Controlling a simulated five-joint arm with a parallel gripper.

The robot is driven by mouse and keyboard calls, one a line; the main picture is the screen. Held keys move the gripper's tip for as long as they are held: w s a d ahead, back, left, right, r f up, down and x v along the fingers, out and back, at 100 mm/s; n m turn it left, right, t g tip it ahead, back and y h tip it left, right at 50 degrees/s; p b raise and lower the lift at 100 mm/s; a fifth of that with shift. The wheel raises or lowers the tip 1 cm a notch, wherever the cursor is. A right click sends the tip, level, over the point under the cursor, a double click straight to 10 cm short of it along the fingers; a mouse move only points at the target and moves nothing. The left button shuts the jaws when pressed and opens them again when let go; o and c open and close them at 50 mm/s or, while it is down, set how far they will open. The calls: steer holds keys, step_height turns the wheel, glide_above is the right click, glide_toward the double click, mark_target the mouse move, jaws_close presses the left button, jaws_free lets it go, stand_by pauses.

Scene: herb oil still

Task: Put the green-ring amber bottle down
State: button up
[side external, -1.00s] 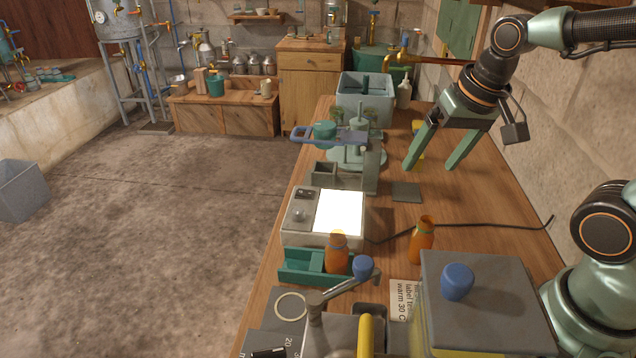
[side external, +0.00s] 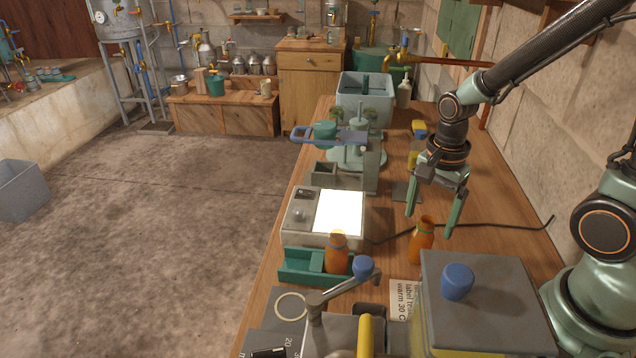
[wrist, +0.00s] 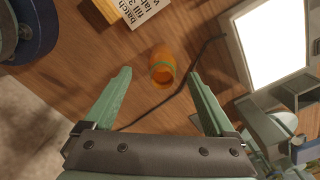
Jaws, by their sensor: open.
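The green-ring amber bottle (side external: 421,244) stands upright on the wooden bench, right of the white lit panel. In the wrist view the same bottle (wrist: 162,72) shows its open mouth and green ring, lying between the lines of my two fingers. My gripper (side external: 431,222) is open and empty, pointing down at the bottle's neck in the side view. In the wrist view its fingertips (wrist: 160,74) are spread, with clear gaps to the bottle on both sides. A second amber bottle (side external: 337,259) stands in the green tray (side external: 292,268).
The lit panel box (side external: 338,212) stands left of the bottle. A grey-topped box with a blue knob (side external: 457,281) is close in front, with a printed label card (side external: 404,292) beside it. A dark cable (side external: 490,226) crosses the bench behind the bottle.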

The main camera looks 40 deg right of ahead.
mark_target(423, 236)
steer(key=shift+w+d+f, duration=0.1)
steer(key=shift+f, duration=1.45)
steer(key=shift+w+f, duration=0.1)
steer(key=shift+f, duration=1.45)
jaws_close()
